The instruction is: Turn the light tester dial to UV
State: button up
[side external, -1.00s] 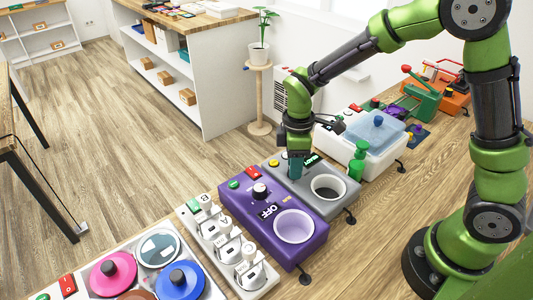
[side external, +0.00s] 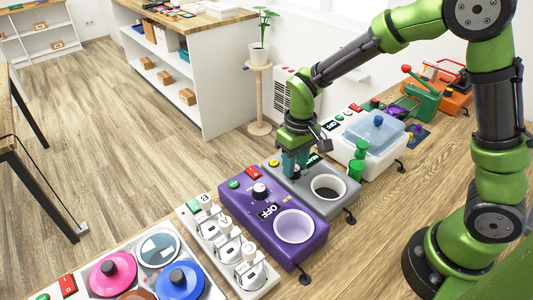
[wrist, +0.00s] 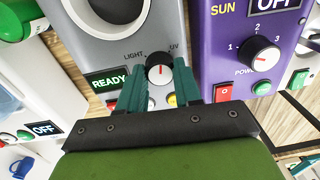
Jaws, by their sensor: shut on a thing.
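The light tester is a grey box (side external: 348,205) with a round dark opening, in the middle of the side view; its grey top (wrist: 180,20) also shows in the wrist view. Its small black dial (wrist: 159,73) has a red mark, with LIGHT printed to its left and UV to its right. I cannot tell for sure which label the mark faces. My gripper (side external: 296,168) points down at the tester. In the wrist view my gripper (wrist: 159,80) has its teal fingers on both sides of the dial, shut on it.
A green READY display (wrist: 109,83) is lit beside the dial. A purple box (side external: 268,240) with an OFF display and its own knob stands close to the tester. A white box (side external: 345,152) and a green bottle (side external: 358,160) stand on the other side.

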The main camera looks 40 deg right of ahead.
aim_at(297, 167)
jog(key=m, duration=0.6)
jog(key=shift+m, duration=0.3)
dwell(0.4)
jog(key=o, duration=1)
jog(key=shift+o, duration=0.2)
notch_tip(297, 167, up, 17)
jog(key=shift+s+d, duration=0.2)
jog(key=s+d+r+n+t+y, duration=0.1)
jog(key=s+d+n+t, duration=0.1)
jog(key=s+t, duration=0.5)
jog(key=s+d, duration=0.1)
jog(key=s, duration=0.5)
jog(key=shift+s+d+n+y, duration=0.2)
jog(key=shift+d+n+y, duration=0.1)
jog(key=shift+d+n, duration=0.1)
